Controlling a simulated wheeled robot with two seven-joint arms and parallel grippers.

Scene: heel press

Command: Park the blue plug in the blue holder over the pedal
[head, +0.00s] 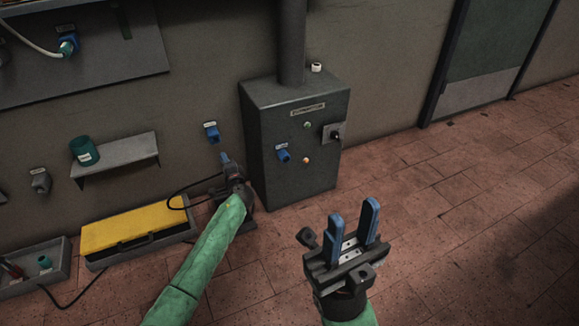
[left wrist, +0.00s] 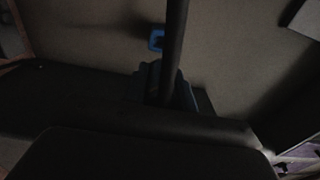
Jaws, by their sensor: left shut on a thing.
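My left gripper (head: 228,167) is shut near the wall, left of the grey cabinet. It holds the blue plug, which the gripper mostly hides; a black cable loops away from it to the left. A small blue holder (head: 211,132) with a white label is on the wall above and slightly left of the gripper, apart from it. In the left wrist view a blue holder (left wrist: 156,40) shows dimly beyond the fingers (left wrist: 166,85), behind a dark upright bar. The wide yellow pedal (head: 130,228) lies low by the wall. My right gripper (head: 354,220) is open and empty.
The grey cabinet (head: 295,135) carries another blue socket (head: 283,153), lamps and a black switch. A small shelf (head: 118,158) bears a green cup (head: 84,151). A grey holder (head: 40,181) and a tray (head: 35,270) are at the left. The floor at right is clear.

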